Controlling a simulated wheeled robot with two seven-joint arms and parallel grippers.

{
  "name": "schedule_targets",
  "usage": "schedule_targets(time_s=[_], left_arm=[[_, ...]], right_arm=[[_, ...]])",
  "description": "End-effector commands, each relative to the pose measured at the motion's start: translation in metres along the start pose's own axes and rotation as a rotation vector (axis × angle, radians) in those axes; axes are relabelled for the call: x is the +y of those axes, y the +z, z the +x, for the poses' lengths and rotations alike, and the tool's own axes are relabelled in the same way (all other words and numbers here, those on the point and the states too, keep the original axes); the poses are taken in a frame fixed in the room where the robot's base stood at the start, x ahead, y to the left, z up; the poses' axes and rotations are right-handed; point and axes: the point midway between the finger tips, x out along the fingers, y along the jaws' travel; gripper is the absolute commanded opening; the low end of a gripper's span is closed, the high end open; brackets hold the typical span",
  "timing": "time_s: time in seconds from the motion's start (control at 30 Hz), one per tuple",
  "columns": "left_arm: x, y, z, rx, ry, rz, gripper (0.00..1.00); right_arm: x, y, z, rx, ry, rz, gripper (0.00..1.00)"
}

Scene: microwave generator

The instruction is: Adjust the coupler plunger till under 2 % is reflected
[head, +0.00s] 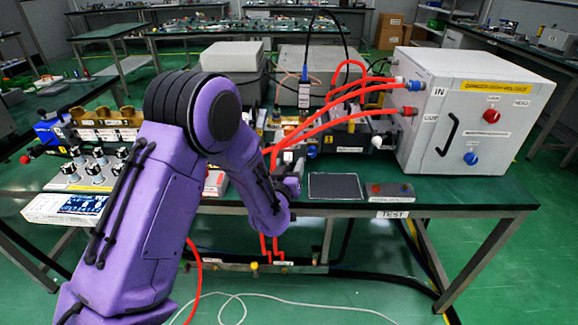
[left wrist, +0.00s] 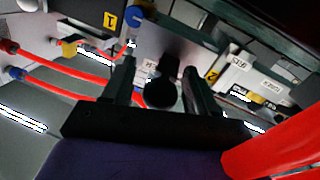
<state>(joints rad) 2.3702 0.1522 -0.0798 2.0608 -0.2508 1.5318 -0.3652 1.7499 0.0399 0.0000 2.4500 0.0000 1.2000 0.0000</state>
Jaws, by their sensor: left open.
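My left arm reaches across the bench in the head view. Its gripper (head: 289,184) is small and partly hidden by my wrist, near the bench's front middle. In the left wrist view, the two dark fingers of the gripper (left wrist: 160,76) are open. A round black knob (left wrist: 161,94) shows between them; I cannot tell if they touch it, or if it is the coupler plunger. A meter with a blue screen (head: 84,205) lies at the bench's left front; its reading is too small to make out. My right gripper is not in view.
A grey high-voltage cabinet (head: 475,100) stands at the right, with red hoses (head: 345,105) running left from it. A dark flat pad (head: 335,187) and a small grey box (head: 391,192) lie near the front edge. A knob panel (head: 95,168) stands left.

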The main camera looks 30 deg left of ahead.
Motion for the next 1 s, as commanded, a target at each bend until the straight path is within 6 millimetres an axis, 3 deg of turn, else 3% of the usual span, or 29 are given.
schedule_targets(time_s=[0.13,0.3,0.7,0.73,0.8,1.0], left_arm=[[0.0000,0.0003,-0.0003,0.000,0.000,0.000,0.55],[0.0001,0.0003,-0.0005,0.000,0.000,0.000,0.00],[-0.0009,-0.0003,0.0060,0.000,0.000,-0.001,0.00],[-0.0009,-0.0003,0.0060,0.000,0.000,-0.001,0.36],[-0.0009,-0.0003,0.0060,0.000,0.000,-0.001,0.58],[-0.0010,-0.0002,0.0059,0.000,0.000,-0.001,0.58]], right_arm=[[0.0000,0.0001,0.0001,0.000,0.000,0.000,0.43],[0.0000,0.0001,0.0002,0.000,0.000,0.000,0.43],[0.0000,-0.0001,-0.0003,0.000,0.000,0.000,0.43],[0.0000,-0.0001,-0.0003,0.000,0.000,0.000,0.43],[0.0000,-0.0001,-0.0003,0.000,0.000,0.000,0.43],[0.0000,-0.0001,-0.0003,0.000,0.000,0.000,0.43]])
